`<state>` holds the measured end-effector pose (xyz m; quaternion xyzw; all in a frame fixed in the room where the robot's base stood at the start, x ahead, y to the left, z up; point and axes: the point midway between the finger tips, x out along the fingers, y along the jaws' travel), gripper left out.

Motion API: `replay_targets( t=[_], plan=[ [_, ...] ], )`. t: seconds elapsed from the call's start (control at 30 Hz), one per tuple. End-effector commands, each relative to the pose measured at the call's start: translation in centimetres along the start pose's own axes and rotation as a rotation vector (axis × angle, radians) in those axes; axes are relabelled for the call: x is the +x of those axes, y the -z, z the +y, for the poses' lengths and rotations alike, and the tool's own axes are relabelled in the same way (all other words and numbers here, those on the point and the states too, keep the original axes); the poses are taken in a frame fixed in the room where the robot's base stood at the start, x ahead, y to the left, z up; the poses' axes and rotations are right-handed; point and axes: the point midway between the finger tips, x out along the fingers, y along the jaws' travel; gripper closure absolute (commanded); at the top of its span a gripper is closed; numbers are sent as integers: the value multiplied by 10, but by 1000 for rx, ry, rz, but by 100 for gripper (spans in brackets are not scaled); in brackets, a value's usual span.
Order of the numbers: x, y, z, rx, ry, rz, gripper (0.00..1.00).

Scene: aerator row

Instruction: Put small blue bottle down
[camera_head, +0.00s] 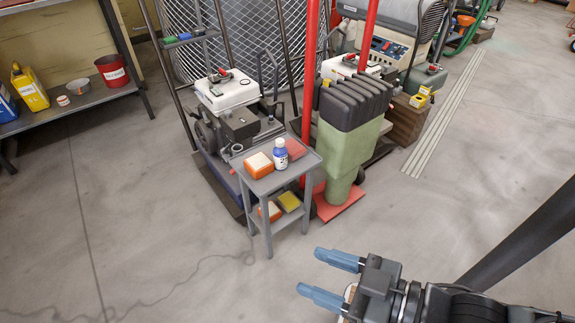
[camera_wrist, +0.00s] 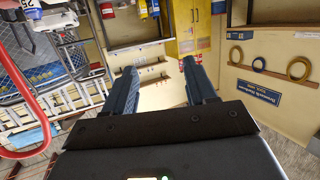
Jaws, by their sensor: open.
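The small blue bottle (camera_head: 280,154) has a white cap and a pale label. It stands upright on the top of a small grey side table (camera_head: 262,187), between an orange-and-white block and a red block. My gripper (camera_head: 330,278) is at the lower right in the head view, open and empty, well apart from the bottle and the table. In the wrist view my gripper's two blue fingers (camera_wrist: 155,88) are spread with nothing between them. The bottle does not show in the wrist view.
An orange-and-white block (camera_head: 259,165) and a red block (camera_head: 295,148) share the table top. More blocks lie on its lower shelf. A shelf (camera_head: 75,104) stands at left. The front floor is clear.

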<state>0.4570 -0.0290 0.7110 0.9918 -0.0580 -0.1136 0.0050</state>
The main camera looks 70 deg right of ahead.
Motion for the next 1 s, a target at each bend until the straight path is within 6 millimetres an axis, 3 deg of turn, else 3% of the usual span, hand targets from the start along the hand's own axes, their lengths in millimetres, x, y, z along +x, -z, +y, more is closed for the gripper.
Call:
replay_targets(
  t=[0.03, 0.27, 0.47, 0.6, 0.8, 1.0],
  plan=[
    [20, -13, 10, 3, -41, 18, 44],
    [94, -55, 65, 15, -211, 72, 44],
    [156, -77, 132, 34, -368, 116, 44],
    [195, -84, 188, 53, -478, 147, 44],
    [234, -83, 267, 82, -615, 187, 44],
    [248, -79, 311, 99, -685, 207, 44]
  ],
)
